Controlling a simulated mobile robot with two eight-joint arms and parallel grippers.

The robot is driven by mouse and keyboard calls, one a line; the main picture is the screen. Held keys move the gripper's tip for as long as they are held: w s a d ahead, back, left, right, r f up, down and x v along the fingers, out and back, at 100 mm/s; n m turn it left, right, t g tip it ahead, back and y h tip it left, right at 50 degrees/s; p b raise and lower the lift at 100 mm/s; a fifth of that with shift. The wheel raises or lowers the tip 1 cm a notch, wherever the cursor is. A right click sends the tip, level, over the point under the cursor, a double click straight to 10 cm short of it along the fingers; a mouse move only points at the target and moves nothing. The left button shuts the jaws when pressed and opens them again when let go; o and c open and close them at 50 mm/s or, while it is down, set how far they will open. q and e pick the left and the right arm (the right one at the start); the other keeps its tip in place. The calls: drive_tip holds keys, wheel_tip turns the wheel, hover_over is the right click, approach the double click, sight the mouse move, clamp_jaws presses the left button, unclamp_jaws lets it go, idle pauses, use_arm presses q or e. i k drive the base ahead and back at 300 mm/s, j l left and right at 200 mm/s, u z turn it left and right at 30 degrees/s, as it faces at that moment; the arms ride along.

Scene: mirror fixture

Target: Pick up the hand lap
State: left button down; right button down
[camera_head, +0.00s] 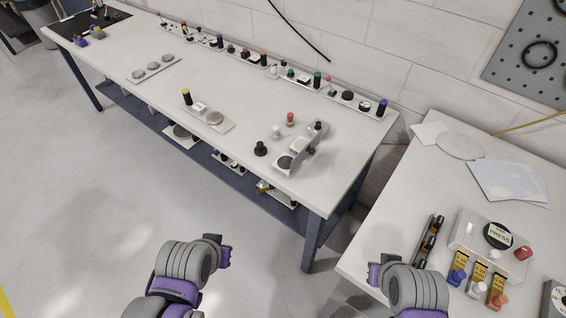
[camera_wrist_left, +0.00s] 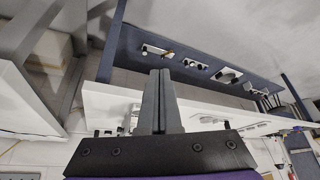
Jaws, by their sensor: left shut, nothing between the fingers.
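Nothing in view is clearly marked as the hand lap. A small black knobbed piece (camera_head: 260,149) stands on the long white bench (camera_head: 120,50), left of the mirror fixture (camera_head: 287,163), and may be it. My left gripper (camera_wrist_left: 158,76) is shut and empty in the left wrist view, with the bench edge and lower shelf behind it. In the head view my left wrist is over the floor in front of the bench, well short of those pieces. My right wrist (camera_head: 377,274) is by the right table's edge; its fingers cannot be made out.
A red-topped piece (camera_head: 290,119) and a white piece (camera_head: 276,132) stand near the fixture. The right table (camera_head: 400,165) holds a press box (camera_head: 490,245) and several bottles. The floor in front is clear.

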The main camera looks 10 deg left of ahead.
sight(261, 150)
drive_tip(key=i+j+z, duration=0.2)
drive_tip(key=j+z, duration=0.3)
drive_tip(key=i+j+z, duration=0.1)
drive_tip(key=j+z, duration=0.85)
drive_tip(key=j, duration=0.1)
